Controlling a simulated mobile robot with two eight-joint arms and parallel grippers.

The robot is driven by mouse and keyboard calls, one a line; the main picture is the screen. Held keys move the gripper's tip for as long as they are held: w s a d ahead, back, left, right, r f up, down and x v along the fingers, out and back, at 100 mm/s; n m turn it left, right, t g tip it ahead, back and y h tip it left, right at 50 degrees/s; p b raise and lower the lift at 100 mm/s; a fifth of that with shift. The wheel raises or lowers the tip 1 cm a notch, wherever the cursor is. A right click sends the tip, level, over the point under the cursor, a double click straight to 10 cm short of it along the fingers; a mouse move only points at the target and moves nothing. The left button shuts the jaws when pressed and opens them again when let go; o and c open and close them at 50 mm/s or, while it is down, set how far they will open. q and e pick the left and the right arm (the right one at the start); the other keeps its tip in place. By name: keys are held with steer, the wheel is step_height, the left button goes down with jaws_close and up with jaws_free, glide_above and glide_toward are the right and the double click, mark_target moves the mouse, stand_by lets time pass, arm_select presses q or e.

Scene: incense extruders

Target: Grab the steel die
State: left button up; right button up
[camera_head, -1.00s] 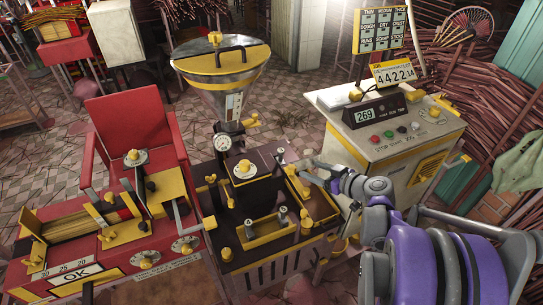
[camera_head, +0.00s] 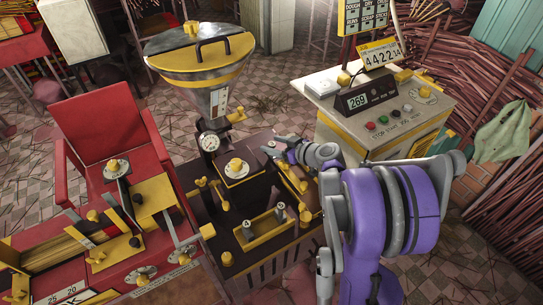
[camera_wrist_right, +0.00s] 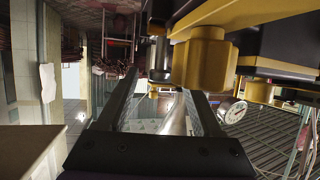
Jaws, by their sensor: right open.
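I cannot tell which one is the steel die. My right gripper (camera_head: 271,148) is beside the extruder's black block (camera_head: 247,194), at its upper right. The right wrist view shows its two fingers (camera_wrist_right: 165,105) apart with nothing held between them. A steel cylinder (camera_wrist_right: 160,58) and a large yellow knob (camera_wrist_right: 205,60) lie beyond the fingers there. My left gripper is out of view.
A steel hopper (camera_head: 205,75) with a gauge (camera_head: 209,142) rises behind the block. A red machine (camera_head: 120,245) and red chair (camera_head: 105,130) stand at the left. A control cabinet (camera_head: 375,125) stands behind my right arm.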

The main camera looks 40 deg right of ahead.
steer(key=x, duration=0.4)
steer(key=shift+w, duration=0.2)
steer(key=shift+r, duration=0.1)
jaws_close()
stand_by(1.1)
